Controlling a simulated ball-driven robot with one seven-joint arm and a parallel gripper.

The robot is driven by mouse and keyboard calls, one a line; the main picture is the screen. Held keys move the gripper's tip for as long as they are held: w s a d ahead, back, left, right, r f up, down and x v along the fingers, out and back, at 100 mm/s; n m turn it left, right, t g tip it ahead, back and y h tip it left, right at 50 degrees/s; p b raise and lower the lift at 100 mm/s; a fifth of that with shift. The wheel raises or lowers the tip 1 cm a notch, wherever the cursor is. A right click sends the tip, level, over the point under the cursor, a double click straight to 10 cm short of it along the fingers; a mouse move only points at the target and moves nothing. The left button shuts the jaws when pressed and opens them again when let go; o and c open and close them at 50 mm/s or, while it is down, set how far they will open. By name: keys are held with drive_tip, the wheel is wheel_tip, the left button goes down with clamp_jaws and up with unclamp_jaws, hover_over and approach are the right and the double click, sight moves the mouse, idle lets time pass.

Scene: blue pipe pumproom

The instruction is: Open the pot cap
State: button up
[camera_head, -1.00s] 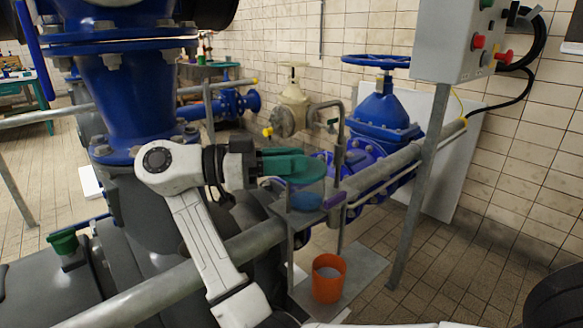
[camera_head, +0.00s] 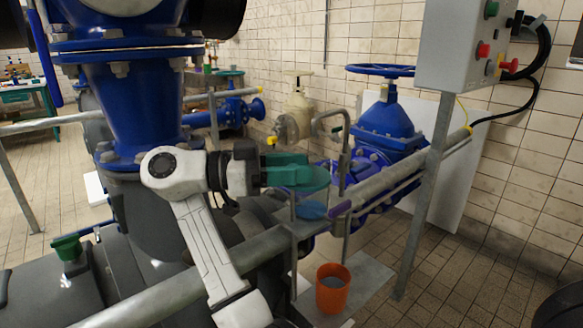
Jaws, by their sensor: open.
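My gripper (camera_head: 288,168) reaches right from my white arm, above a small grey stand beside the pipe. Its jaws are open. A teal round lid-like piece (camera_head: 316,181) is at the fingertips and overlaps them in the picture; I cannot tell whether they touch it. A blue round piece (camera_head: 312,210) sits just below it on the stand. I cannot tell for sure whether these are the pot and its cap. An orange pot (camera_head: 332,290) with an open top and greyish contents stands on a low grey plate at the lower middle.
A small purple object (camera_head: 341,208) lies at the stand's right edge. A grey rail (camera_head: 190,292), a blue valve (camera_head: 386,120) and a control-box post (camera_head: 420,210) crowd the area.

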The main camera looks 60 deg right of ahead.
drive_tip(key=b+v, duration=0.2)
drive_tip(key=v, duration=0.9)
drive_tip(key=shift+d, duration=0.1)
idle(0.5)
